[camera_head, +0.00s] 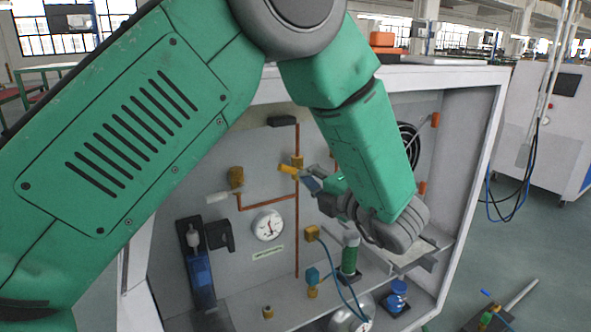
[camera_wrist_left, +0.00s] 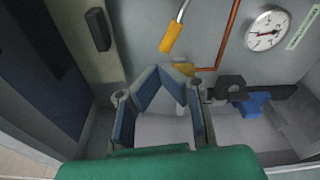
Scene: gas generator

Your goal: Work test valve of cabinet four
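Inside the open cabinet, a yellow valve handle (camera_head: 288,169) sits beside a brass fitting on a vertical copper pipe. A second brass valve (camera_head: 236,180) with a pale handle is to its left, above a round gauge (camera_head: 268,225). My left gripper (camera_head: 310,184) is in the cabinet, just right of the yellow handle in the head view. In the left wrist view its fingertips (camera_wrist_left: 159,73) come together with nothing visible between them. The yellow handle (camera_wrist_left: 172,35) lies just beyond them; contact is unclear. A brass piece (camera_wrist_left: 184,68) is partly hidden behind the fingers. My right gripper is not in view.
My left arm covers much of the cabinet front. A blue device (camera_head: 200,275) with a black part is at lower left, a green cylinder (camera_head: 349,258) and blue hose at lower middle. The cabinet's right wall (camera_head: 480,150) bounds the arm.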

